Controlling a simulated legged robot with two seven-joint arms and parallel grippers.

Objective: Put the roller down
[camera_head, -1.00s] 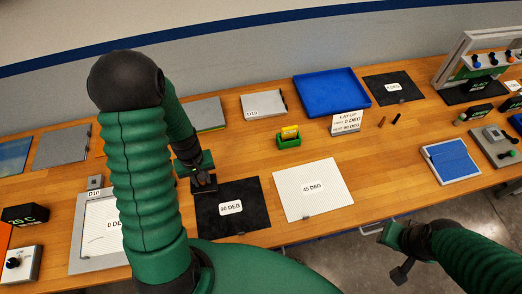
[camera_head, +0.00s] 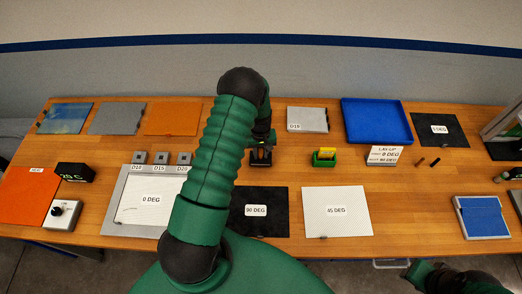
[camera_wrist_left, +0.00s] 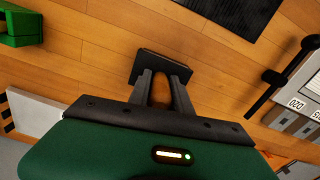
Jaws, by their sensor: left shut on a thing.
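My left gripper (camera_head: 261,154) is over the wood table, just beyond the back edge of the black 90 DEG sheet (camera_head: 258,225).
A green holder (camera_head: 323,160) with a yellow item stands right of the left gripper. Behind are a grey D10 plate (camera_head: 307,120) and a blue tray (camera_head: 377,122). The white 45 DEG sheet (camera_head: 336,224) lies in front. Several small grey blocks (camera_head: 161,158) stand left. Bare wood surrounds the gripper.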

